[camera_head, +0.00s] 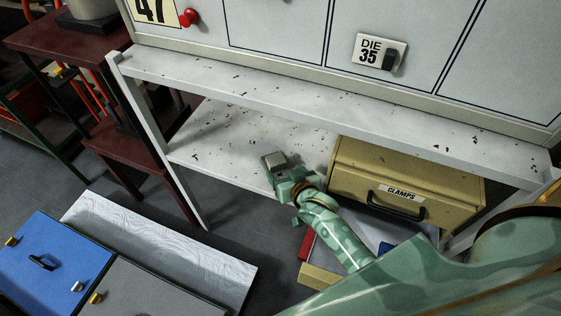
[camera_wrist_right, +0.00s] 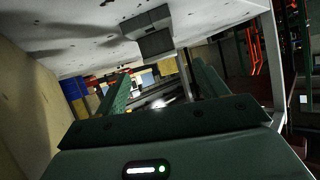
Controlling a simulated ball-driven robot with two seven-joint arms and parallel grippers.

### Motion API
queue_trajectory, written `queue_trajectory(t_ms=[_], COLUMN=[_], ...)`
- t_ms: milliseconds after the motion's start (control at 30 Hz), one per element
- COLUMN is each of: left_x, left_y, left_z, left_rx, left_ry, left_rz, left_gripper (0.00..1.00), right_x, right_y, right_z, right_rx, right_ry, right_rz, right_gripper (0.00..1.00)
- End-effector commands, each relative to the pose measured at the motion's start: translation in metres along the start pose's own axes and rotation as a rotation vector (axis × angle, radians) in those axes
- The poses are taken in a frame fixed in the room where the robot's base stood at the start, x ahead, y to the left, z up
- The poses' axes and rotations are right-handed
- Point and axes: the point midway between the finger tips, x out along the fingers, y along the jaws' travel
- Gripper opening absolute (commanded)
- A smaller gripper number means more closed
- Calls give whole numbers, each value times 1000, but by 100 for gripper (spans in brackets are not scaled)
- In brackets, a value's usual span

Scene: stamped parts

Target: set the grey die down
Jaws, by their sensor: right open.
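The grey die (camera_head: 274,160) is a small block near the front edge of the lower white shelf (camera_head: 215,150). In the right wrist view the die (camera_wrist_right: 156,44) shows against the pale shelf surface, just past the fingertips. My right gripper (camera_head: 284,174) is at the shelf's front edge, close to the die. In the wrist view its two green fingers (camera_wrist_right: 163,72) are apart with nothing clasped between them. I cannot tell whether a finger touches the die. My left gripper is not in view.
A tan box labelled CLAMPS (camera_head: 405,180) stands on the shelf right of my gripper. The upper shelf (camera_head: 300,105) overhangs behind. The lower shelf left of the die is clear. Blue (camera_head: 50,265) and grey (camera_head: 150,290) lidded boxes are at lower left.

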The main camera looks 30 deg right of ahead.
Motion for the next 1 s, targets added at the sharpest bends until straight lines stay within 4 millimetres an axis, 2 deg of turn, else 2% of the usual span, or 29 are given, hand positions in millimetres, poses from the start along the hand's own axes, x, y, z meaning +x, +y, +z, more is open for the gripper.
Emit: queue_trajectory(t_ms=[33, 100, 233, 833, 1000], left_x=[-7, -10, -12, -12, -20], left_y=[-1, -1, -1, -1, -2], left_z=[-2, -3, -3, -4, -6], left_rx=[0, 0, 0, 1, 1], left_ry=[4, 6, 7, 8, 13], left_rz=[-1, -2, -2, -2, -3], left_gripper=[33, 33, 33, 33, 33], right_x=[-12, -22, -32, -34, -38], right_y=[0, 0, 0, 0, -1], right_z=[-3, -2, -1, 0, -8], right_rx=[2, 1, 0, 0, 0], right_ry=[1, 1, 1, 0, 5], right_rz=[0, 0, 0, 0, -1], right_gripper=[72, 72, 72, 72, 72])
